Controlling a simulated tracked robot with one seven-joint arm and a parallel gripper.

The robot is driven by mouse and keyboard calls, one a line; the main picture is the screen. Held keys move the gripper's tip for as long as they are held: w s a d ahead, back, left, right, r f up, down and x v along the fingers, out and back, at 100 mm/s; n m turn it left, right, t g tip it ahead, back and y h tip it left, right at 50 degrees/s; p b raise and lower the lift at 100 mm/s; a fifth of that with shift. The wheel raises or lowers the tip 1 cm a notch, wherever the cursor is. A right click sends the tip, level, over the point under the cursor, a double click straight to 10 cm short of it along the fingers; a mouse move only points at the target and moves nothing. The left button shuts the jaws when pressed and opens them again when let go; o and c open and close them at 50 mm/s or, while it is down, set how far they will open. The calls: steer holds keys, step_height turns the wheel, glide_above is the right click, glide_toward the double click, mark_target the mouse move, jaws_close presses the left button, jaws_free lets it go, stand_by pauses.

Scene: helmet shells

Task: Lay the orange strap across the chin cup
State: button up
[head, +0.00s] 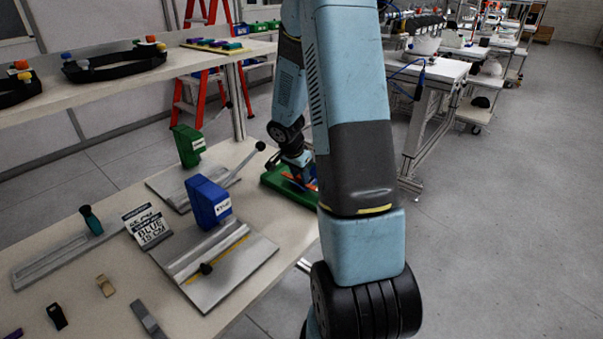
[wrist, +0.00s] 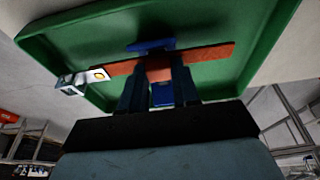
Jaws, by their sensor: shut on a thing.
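In the wrist view my gripper (wrist: 158,75) is shut on the orange strap (wrist: 208,54), holding it near its middle. The strap runs crosswise over the green tray (wrist: 85,40), and a silver piece with a yellow spot (wrist: 98,74) is at its left end. A blue piece (wrist: 150,45) shows beside the strap, and more blue (wrist: 162,95) shows between my fingers. I cannot tell whether either is the chin cup. In the head view the green tray (head: 272,181) is at the table's right edge, partly hidden by my arm.
A blue block fixture (head: 208,201) on a metal plate and a green one (head: 188,146) with a lever stand left of the tray. A sign (head: 147,227) and small parts lie on the table. A shelf (head: 110,95) with dark bands is above.

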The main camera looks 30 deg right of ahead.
steer(key=o, duration=1)
steer(key=shift+r, duration=0.6)
steer(key=s+a+r+n+t, duration=0.1)
steer(key=s+a+r+n, duration=0.35)
steer(key=r, duration=0.75)
steer(key=s+a+r+n+t, duration=0.1)
steer(key=s+a+r+n, duration=0.1)
steer(key=s+a+r, duration=0.85)
steer(key=s+a+r+n+y, duration=0.1)
steer(key=s+r+n, duration=0.1)
steer(key=s, duration=0.1)
steer(key=s+a+r+n+t+y, duration=0.1)
steer(key=s+r+n, duration=0.2)
steer(key=s, duration=0.1)
steer(key=s+a+r+n+t+y, duration=0.1)
steer(key=s+r+n, duration=0.1)
steer(key=s, duration=0.1)
steer(key=shift+s+a+r+n, duration=0.1)
steer(key=shift+s+r+n, duration=0.15)
steer(key=shift+s, duration=0.1)
